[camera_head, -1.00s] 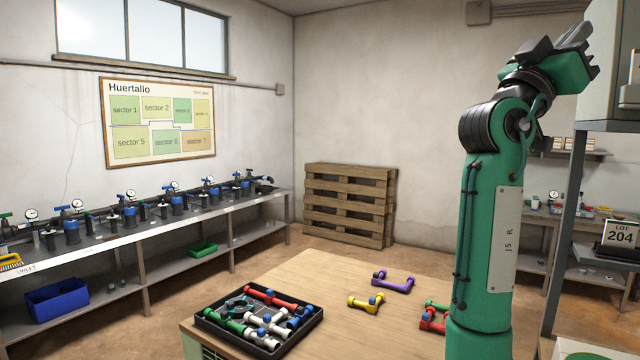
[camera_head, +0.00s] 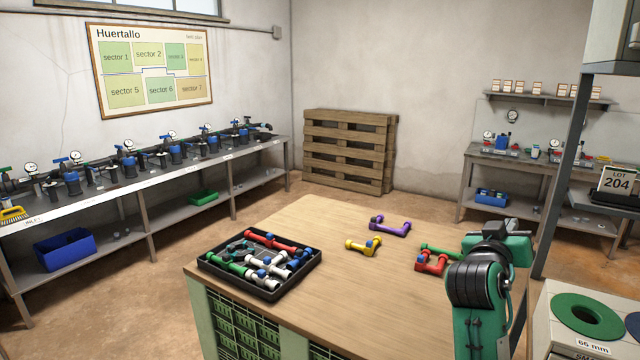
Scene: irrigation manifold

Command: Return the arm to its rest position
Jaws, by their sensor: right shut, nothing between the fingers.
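My right arm, green and black, stands at the lower right of the head view. Its gripper (camera_head: 492,226) is folded at the top of the arm, shut and empty, in front of the table's right side. The arm hides part of the wooden table (camera_head: 330,225) there. My left gripper is not in view.
A black tray (camera_head: 207,264) of pipe pieces sits on the table. Purple (camera_head: 390,228), yellow (camera_head: 362,247), red (camera_head: 431,266) and green (camera_head: 440,251) pieces lie loose, the last two close to my arm. A post (camera_head: 560,160) and a box with a green ring (camera_head: 584,316) stand at right.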

